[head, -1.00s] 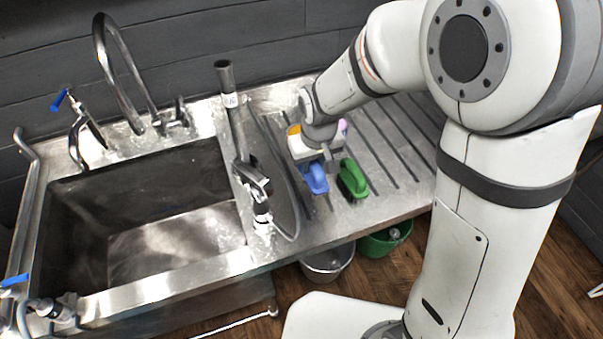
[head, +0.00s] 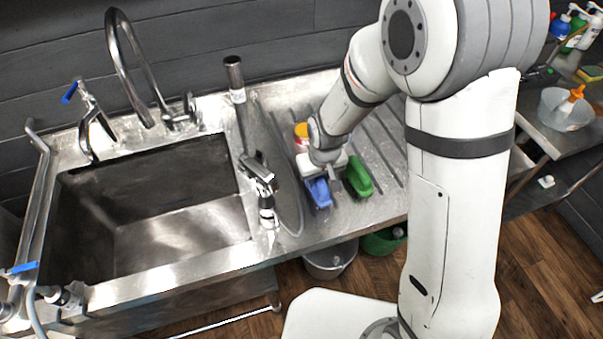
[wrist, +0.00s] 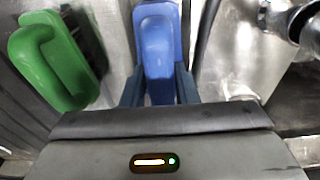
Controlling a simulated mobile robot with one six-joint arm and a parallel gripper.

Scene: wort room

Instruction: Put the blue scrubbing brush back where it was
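The blue scrubbing brush (head: 319,192) is at the front of the ribbed steel drainboard (head: 376,124), just left of a green brush (head: 359,177). My gripper (head: 330,172) points down over the blue brush. In the wrist view the blue brush (wrist: 158,45) lies between the two dark fingers of my gripper (wrist: 160,88), which close against its sides. The green brush (wrist: 55,60) stands apart on the left there. The underside of the blue brush is hidden, so I cannot tell whether it touches the drainboard.
A deep sink (head: 150,205) with a tall tap (head: 122,50) lies to the left. A spray fitting (head: 258,170) stands between sink and drainboard. A jar (head: 301,132) is behind my gripper. A grey bucket (head: 330,262) and a green bucket (head: 383,242) stand below.

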